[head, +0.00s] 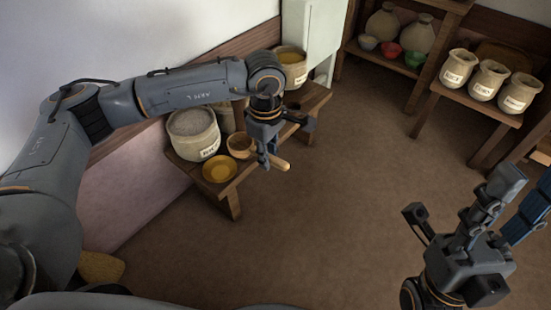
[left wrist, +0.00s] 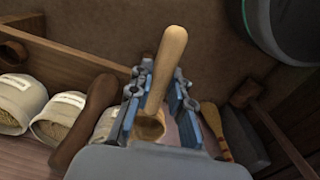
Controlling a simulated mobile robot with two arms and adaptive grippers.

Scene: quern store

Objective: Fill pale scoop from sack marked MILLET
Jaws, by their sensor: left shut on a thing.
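My left gripper (head: 266,158) is shut on the pale wooden scoop, whose handle (head: 281,164) sticks out to the right and whose round bowl (head: 239,146) is to the left. The handle also shows in the left wrist view (left wrist: 167,62), with the bowl (left wrist: 150,126) between the fingers; whether it holds grain I cannot tell. A labelled sack of greyish grain (head: 205,148) stands on the low bench, left of the scoop. A sack of yellow grain (head: 292,76) stands at the bench's far end. Another sack is partly hidden behind my arm. I cannot read which says MILLET. My right gripper (head: 518,190) is open and empty.
Several labelled pots stand on a stand (head: 473,98) at the right. A shelf behind holds jars and coloured bowls. The middle floor is clear.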

